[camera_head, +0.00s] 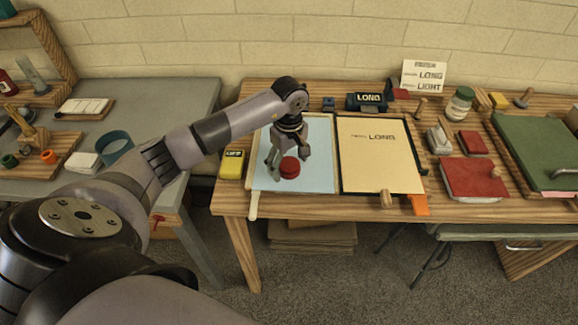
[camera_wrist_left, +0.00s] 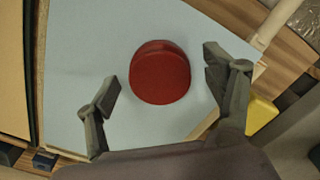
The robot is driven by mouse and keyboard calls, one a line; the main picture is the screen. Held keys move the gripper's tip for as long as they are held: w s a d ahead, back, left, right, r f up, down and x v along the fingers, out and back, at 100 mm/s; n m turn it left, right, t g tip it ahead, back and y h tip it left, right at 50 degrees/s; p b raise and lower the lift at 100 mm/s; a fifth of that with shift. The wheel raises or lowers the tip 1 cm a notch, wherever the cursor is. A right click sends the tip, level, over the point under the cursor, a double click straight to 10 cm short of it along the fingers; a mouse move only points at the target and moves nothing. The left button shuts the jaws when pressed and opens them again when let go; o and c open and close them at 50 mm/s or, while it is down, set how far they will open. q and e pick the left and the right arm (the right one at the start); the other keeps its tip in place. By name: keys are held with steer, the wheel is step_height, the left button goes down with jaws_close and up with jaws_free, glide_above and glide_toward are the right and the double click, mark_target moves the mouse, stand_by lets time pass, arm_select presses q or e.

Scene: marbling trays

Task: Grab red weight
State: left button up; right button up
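The red weight (camera_head: 290,167) is a short round disc on the light blue tray (camera_head: 318,136). My left gripper (camera_head: 287,160) is right above and behind it in the head view. In the left wrist view the red weight (camera_wrist_left: 160,73) lies ahead of the two fingers, nearly midway between their tips. My left gripper (camera_wrist_left: 161,75) is open, with a gap on both sides of the weight, and is not seen touching it. My right gripper is not in view.
A cream board marked LONG (camera_head: 380,155) lies right of the blue tray. A yellow block (camera_head: 232,164) sits left of it; a dark LONG block (camera_head: 366,101) stands behind. Red items (camera_head: 473,178) and a green board (camera_head: 540,150) are further right.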

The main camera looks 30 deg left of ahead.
arm_select(q)
steer(key=c, duration=1.6)
steer(key=shift+r, duration=0.1)
steer(key=shift+c, duration=0.4)
